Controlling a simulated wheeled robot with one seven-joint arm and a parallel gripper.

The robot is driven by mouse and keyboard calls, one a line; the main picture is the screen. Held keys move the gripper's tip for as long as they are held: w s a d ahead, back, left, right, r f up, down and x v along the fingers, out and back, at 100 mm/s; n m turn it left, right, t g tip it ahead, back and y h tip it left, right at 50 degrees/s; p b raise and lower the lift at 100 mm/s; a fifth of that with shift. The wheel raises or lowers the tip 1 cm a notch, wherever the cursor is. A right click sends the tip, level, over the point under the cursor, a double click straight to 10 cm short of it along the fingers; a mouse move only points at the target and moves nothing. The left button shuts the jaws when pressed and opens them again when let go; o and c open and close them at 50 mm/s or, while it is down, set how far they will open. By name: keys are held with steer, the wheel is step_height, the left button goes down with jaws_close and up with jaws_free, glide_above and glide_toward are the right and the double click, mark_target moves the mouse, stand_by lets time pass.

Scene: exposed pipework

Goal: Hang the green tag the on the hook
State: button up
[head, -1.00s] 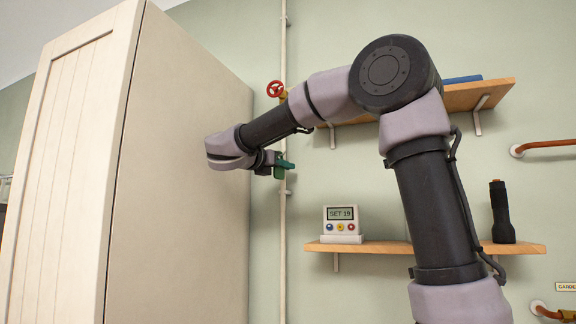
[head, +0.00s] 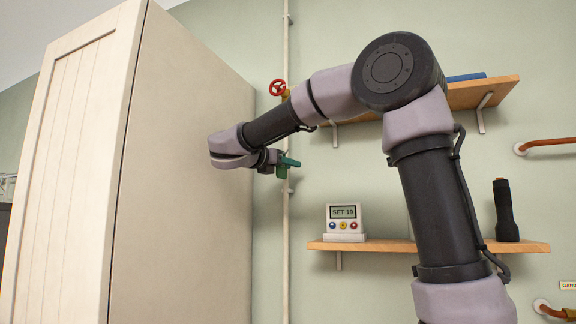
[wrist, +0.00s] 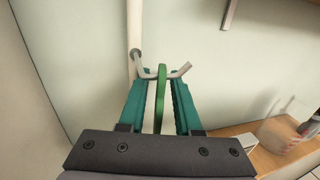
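The green tag (wrist: 161,98) shows edge-on in the wrist view, upright between the teal fingers of my gripper (wrist: 159,95). There is a gap on each side of it, and the fingers are apart. The grey hook (wrist: 150,73) crosses at the tag's upper end, its tip bent up at the right. The tag's top overlaps the hook's bar; its hole is hidden, so I cannot see fully how it sits. In the head view my gripper (head: 287,163) is at the vertical pipe, beside the cabinet. The tag is hard to tell from the fingers there.
A tall cream cabinet (head: 180,170) stands close left of my gripper. A pale vertical pipe (head: 286,240) with a red valve wheel (head: 278,88) runs up the wall. At right are an upper shelf (head: 505,92) and a lower shelf (head: 400,246) with a display box (head: 344,222) and a black flashlight (head: 505,210).

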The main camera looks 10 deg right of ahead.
steer(key=shift+a, duration=0.15)
steer(key=v, duration=1)
steer(key=shift+s+a, duration=0.15)
steer(key=shift+s, duration=0.2)
